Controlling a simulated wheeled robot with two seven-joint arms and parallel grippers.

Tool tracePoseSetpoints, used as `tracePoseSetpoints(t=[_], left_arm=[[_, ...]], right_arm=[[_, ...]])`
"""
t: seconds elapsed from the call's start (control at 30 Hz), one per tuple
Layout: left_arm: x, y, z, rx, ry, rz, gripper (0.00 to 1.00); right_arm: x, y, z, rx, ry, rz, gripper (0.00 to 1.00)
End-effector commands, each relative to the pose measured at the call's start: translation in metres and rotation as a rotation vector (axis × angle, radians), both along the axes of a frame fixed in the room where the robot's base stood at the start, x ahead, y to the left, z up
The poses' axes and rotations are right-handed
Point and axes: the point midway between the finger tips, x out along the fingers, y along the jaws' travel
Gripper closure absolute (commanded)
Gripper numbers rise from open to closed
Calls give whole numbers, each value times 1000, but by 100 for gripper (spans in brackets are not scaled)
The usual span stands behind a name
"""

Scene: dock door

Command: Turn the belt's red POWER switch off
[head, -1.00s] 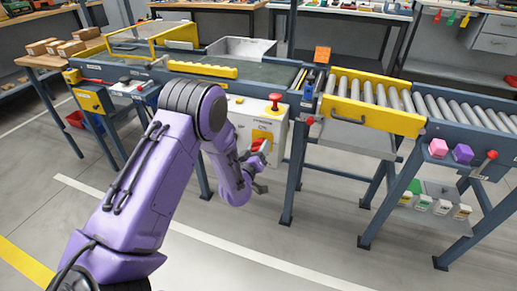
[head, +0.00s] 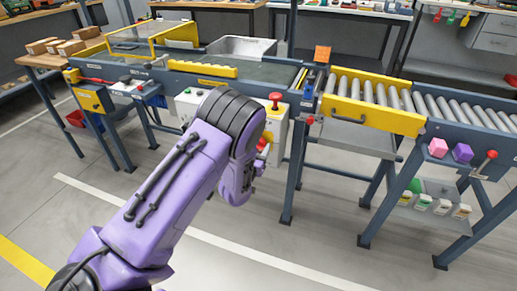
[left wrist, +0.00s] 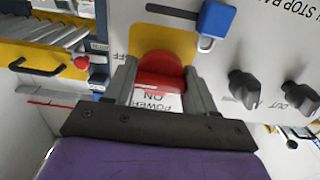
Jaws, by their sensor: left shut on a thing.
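The red POWER switch (left wrist: 160,70) sits on a yellow plate (left wrist: 150,40) on the belt's pale control box (left wrist: 240,55). In the left wrist view my left gripper (left wrist: 160,80) has one grey finger on each side of the switch and is shut on it. A white label (left wrist: 155,101) reading POWER ON shows between the fingers, upside down. An "FF" marking is partly visible beside the left finger. In the head view a bit of red switch (head: 263,143) shows past my left arm, which hides most of the gripper. My right gripper is not in view.
A red mushroom button (head: 275,100) stands on the box above the switch. The roller conveyor (head: 370,95) runs off to the right. The floor in front is clear.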

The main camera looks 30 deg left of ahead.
Motion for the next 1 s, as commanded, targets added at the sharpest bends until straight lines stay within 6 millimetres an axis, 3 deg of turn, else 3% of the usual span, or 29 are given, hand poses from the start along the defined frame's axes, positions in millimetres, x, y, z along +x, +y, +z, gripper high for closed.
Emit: tracePoseSetpoints(t=[0.4,0.43,0.5,0.83,1.0], left_arm=[[0,0,0,9,3,-1,75],[0,0,0,9,3,-1,35],[0,0,0,8,3,-1,19],[-5,-1,0,7,3,-1,19],[-39,-10,-1,8,6,-2,19]], right_arm=[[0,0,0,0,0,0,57],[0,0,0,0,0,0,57],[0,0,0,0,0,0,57],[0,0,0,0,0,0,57],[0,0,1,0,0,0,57]])
